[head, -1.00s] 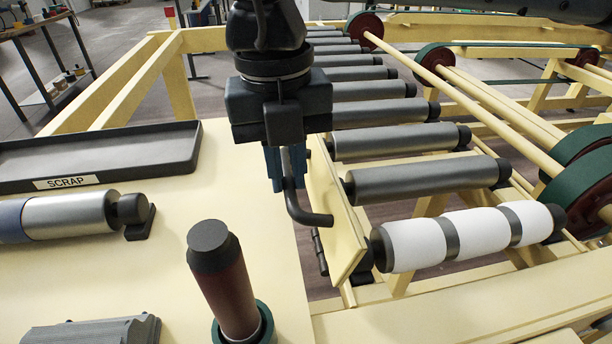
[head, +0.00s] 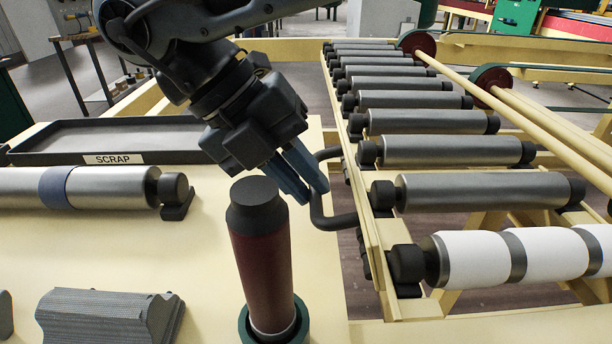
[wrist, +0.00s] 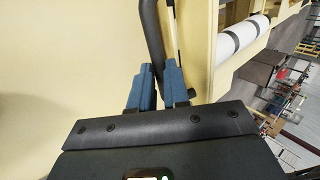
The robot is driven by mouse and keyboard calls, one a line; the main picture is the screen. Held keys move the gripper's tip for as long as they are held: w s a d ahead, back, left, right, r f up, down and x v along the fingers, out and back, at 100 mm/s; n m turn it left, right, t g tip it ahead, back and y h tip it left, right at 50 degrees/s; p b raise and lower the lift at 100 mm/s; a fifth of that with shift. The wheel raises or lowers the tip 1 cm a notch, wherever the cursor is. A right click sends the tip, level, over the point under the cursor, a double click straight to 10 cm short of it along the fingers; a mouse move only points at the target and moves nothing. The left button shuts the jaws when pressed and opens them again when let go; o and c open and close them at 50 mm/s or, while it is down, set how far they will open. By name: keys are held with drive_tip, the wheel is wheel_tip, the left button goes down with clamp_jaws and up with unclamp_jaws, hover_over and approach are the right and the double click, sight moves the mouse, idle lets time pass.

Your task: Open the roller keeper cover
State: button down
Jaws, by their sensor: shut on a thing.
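The roller keeper cover (head: 374,235) is a pale yellow panel along the left ends of the nearest rollers. It shows as a narrow strip in the head view, so its exact angle is hard to tell. Its dark bent handle (head: 326,221) sticks out to the left, toward the table. My gripper (head: 303,178) is shut on the handle, with its blue fingers at the bar's left bend. In the wrist view the dark bar (wrist: 152,35) runs down between the blue fingers (wrist: 160,85). The fingertip contact is partly hidden.
A dark red cylinder (head: 262,265) in a green ring stands upright just below my gripper. The SCRAP tray (head: 112,159), a metal roller (head: 110,186) and a grey ribbed block (head: 105,318) lie on the table. A white-banded roller (head: 545,255) is beside the cover.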

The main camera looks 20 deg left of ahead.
drive_tip(key=shift+s+a+f, duration=0.2)
drive_tip(key=shift+f, duration=0.15)
drive_tip(key=shift+s+a+f, duration=0.15)
drive_tip(key=shift+f, duration=0.2)
drive_tip(key=c, duration=1.4)
unclamp_jaws()
drive_tip(key=shift+a, duration=0.1)
drive_tip(key=o, duration=0.3)
drive_tip(key=shift+w, duration=0.1)
drive_tip(key=shift+r, duration=0.15)
drive_tip(key=shift+w+r, duration=0.1)
drive_tip(key=shift+w, duration=0.05)
drive_tip(key=shift+r, duration=0.15)
drive_tip(key=v, duration=0.7)
drive_tip(key=shift+a, duration=0.15)
drive_tip(key=shift+r, duration=0.15)
